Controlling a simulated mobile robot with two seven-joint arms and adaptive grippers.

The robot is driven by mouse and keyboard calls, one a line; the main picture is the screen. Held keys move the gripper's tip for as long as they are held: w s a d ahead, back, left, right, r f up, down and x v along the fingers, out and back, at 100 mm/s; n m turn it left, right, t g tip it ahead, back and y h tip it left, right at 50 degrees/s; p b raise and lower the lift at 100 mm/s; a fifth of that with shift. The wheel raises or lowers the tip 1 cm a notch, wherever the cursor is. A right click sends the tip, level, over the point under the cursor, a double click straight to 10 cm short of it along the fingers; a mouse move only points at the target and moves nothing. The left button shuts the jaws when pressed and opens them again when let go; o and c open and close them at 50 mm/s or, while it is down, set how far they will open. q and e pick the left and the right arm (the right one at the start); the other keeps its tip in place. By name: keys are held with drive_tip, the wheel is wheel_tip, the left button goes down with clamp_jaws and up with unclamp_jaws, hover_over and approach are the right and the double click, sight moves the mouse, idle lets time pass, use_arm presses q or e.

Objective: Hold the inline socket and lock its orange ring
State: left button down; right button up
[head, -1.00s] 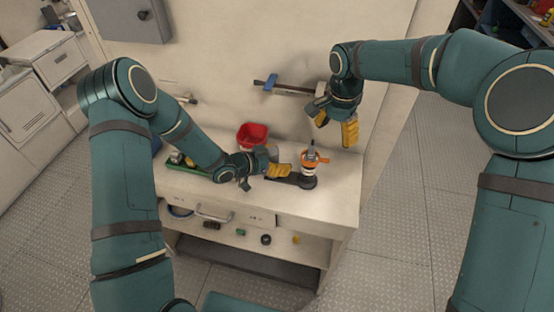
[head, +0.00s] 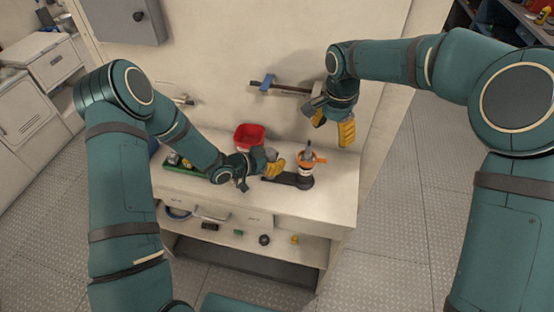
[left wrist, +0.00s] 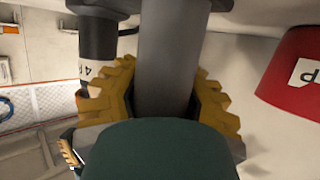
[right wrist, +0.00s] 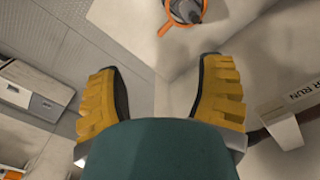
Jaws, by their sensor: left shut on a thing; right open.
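The inline socket (head: 306,177), dark with a pale band, stands upright on the bench top. Its orange ring (head: 316,159) sits around the top, with a lever pointing right and a grey plug (head: 307,149) rising from it. My left gripper (head: 274,167) is beside it, shut on an upright grey cylinder (left wrist: 167,60). In the left wrist view the socket's dark body (left wrist: 97,40) shows just left of the fingers, apart from them. My right gripper (head: 333,127) is open and empty, above and right of the socket. The right wrist view shows the ring (right wrist: 178,18) beyond the fingertips.
A dark flat bar (head: 282,179) lies between the left gripper and the socket. A red bin (head: 249,135) stands behind the left gripper, and a green tray (head: 185,166) is further left. The wall rises behind the bench (head: 335,195); the bench's right front corner is clear.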

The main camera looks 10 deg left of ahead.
drive_tip(key=c, duration=0.5)
drive_tip(key=shift+w+d+f+n+t, duration=0.15)
drive_tip(key=shift+w+n+t, duration=0.2)
drive_tip(key=shift+n, duration=0.25)
drive_tip(key=c, duration=0.5)
drive_tip(key=n+t, duration=0.1)
drive_tip(key=w+n, duration=0.1)
drive_tip(key=n, duration=0.1)
drive_tip(key=shift+w+f+t, duration=0.15)
drive_tip(key=shift+f+t, duration=0.05)
drive_tip(key=shift+t, duration=0.15)
clamp_jaws()
drive_tip(key=n, duration=0.1)
drive_tip(key=w+n+t, duration=0.1)
drive_tip(key=n, duration=0.1)
drive_tip(key=shift+n, duration=0.3)
use_arm(q)
drive_tip(key=shift+r, duration=0.1)
use_arm(e)
wheel_tip(320, 180, down, 10)
drive_tip(key=shift+s+r, duration=0.25)
drive_tip(key=shift+s, duration=0.05)
